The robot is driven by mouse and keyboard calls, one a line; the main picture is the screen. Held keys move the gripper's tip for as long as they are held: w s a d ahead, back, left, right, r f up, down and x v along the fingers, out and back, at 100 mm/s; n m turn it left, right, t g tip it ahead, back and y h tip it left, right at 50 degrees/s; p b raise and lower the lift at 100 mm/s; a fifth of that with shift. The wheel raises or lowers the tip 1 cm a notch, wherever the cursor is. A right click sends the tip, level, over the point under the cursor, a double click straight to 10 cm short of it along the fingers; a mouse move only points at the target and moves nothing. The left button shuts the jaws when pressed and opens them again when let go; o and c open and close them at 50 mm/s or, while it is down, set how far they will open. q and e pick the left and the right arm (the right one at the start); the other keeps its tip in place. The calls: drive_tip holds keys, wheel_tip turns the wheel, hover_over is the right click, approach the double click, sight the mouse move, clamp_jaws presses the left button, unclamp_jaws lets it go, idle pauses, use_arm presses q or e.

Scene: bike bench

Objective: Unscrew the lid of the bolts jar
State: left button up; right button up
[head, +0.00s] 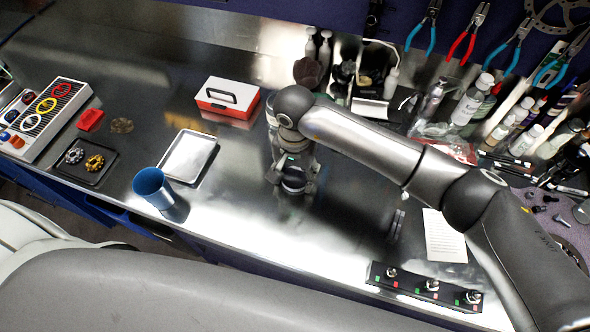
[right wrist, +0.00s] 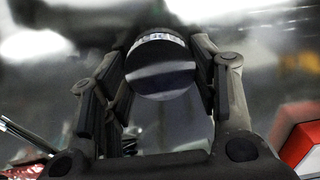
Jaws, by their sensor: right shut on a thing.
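My right gripper (head: 292,186) points down at the middle of the bench. In the right wrist view, its fingers (right wrist: 163,58) stand on both sides of a dark round lid (right wrist: 160,82) and are shut on it. A pale band shows along the lid's far edge; I cannot tell whether it is the jar below. In the head view, my wrist and gripper hide most of the jar, and only dark parts show low between the fingers. My left gripper is not in view.
A red-and-white case (head: 228,97) stands behind to the left. A silver tray (head: 188,156) and a blue cup (head: 153,188) are left. A black strip with knobs (head: 425,287) and a paper (head: 445,236) lie front right. Bottles (head: 472,98) crowd the back right.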

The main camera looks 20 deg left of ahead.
drive_tip(key=shift+f, duration=0.15)
drive_tip(key=o, duration=1.1)
drive_tip(key=shift+o, duration=0.2)
